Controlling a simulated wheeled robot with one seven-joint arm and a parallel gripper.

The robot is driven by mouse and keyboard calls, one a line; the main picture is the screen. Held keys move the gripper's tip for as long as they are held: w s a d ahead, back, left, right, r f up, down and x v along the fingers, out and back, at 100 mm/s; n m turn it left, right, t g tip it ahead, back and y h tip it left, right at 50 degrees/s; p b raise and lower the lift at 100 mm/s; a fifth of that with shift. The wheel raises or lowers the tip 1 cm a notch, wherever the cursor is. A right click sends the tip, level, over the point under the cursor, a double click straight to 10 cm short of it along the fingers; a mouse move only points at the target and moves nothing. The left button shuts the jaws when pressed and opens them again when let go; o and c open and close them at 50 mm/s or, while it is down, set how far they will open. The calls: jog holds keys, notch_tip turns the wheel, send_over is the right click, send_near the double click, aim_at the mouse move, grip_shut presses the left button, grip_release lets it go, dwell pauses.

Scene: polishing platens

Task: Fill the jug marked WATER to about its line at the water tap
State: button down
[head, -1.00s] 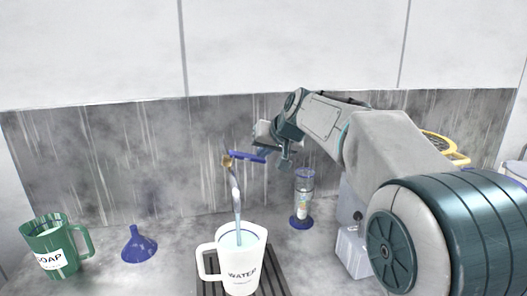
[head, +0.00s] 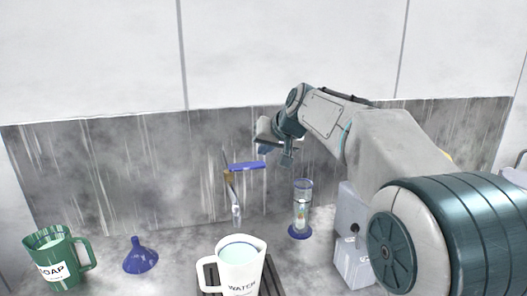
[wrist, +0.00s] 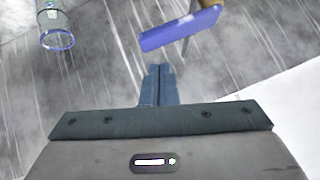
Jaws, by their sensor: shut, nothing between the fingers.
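The white jug marked WATER (head: 238,272) stands upright on a dark slatted grate below the tap, its handle to the left. Pale blue water (head: 240,250) shows inside it, fairly high up; its fill line cannot be made out. The tap (head: 233,195) comes out of the grey back wall, and no stream shows below its spout. Its blue lever (head: 247,166) sticks out to the right, and also shows in the wrist view (wrist: 180,29). My gripper (head: 286,160) is shut and empty, to the right of the lever and apart from it. Its closed fingers (wrist: 158,84) show in the wrist view.
A green SOAP jug (head: 57,260) and a blue funnel (head: 140,256) stand to the left. A clear cylinder on a blue base (head: 301,210) stands right of the tap, below my arm. A pale box (head: 353,262) is further right. Counter between funnel and WATER jug is free.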

jog(key=a+b+v, duration=0.1)
jog(key=v, duration=0.9)
jog(key=shift+r+b, duration=0.35)
jog(key=shift+r, duration=0.05)
jog(key=shift+s, duration=0.2)
dwell(0.5)
jog(key=s+d+f+g+h, duration=0.2)
jog(key=s+d+f, duration=0.3)
jog(key=s+f, duration=0.8)
jog(key=s+d+f+m+g+h, duration=0.1)
jog(key=s+d+f+g+h, duration=0.2)
jog(key=s+f, duration=1.1)
notch_tip(320, 180, down, 2)
jog(key=d, duration=0.2)
jog(key=shift+d+f, duration=0.2)
jog(key=shift+d, duration=0.2)
jog(key=shift+s, duration=0.1)
